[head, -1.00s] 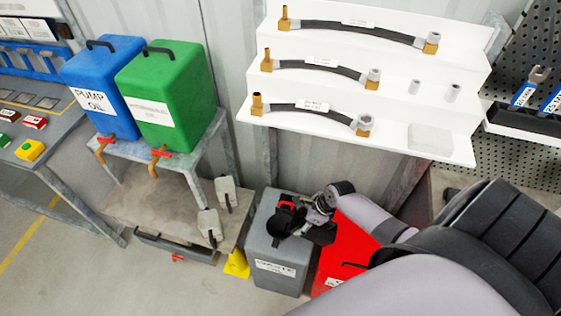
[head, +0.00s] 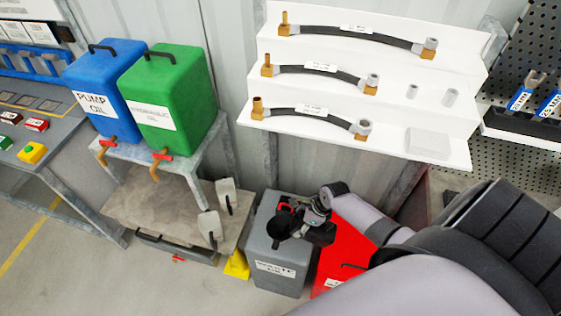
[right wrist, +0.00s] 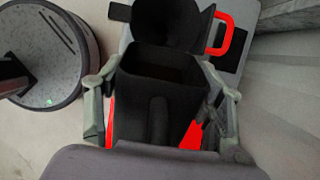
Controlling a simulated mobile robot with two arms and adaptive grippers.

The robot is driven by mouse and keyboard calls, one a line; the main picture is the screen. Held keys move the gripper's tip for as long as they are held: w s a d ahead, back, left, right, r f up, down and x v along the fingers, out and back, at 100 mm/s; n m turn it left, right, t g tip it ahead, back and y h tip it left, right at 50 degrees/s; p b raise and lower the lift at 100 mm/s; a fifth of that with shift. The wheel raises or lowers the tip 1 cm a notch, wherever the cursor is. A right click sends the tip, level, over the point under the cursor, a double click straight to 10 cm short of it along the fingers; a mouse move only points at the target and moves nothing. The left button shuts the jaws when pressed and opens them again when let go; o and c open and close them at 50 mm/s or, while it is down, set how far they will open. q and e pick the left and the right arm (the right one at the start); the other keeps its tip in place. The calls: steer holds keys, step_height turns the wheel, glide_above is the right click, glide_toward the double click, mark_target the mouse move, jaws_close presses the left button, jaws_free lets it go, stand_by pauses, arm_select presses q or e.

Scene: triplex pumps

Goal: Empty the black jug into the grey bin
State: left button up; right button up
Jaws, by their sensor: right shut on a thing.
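The grey bin (head: 281,274) stands on the floor, with a pale label on its front. A round black funnel-like mouth (head: 278,228) and a red handle (head: 285,206) are at its top. They also show in the right wrist view, the mouth (right wrist: 168,22) and the handle (right wrist: 226,32). My right gripper (head: 316,215) is at the bin's right top edge. In the right wrist view, its fingers (right wrist: 165,92) are shut on the black jug (right wrist: 145,108), whose open top faces the camera. The jug's inside is too dark to read. My left gripper is out of view.
A red container (head: 338,258) stands right of the bin. A yellow object (head: 237,265) is on the floor to its left. Blue (head: 103,85) and green (head: 170,95) oil tanks stand on a metal stand. White shelves (head: 415,145) with hoses are behind.

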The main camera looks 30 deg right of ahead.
mark_target(292, 224)
steer(key=shift+w+a+r+p, duration=0.1)
steer(key=shift+w+r+p, duration=0.1)
steer(key=shift+p, duration=0.5)
stand_by(0.6)
steer(key=shift+w+a+r+g+h, duration=0.2)
steer(key=shift+w+a+g+h, duration=0.5)
steer(key=shift+w+a+g, duration=0.1)
stand_by(2.3)
steer(key=shift+w+a+r+g+h, duration=0.1)
steer(key=shift+w+a+g+h, duration=0.05)
steer(key=shift+w+g+h, duration=0.2)
stand_by(1.4)
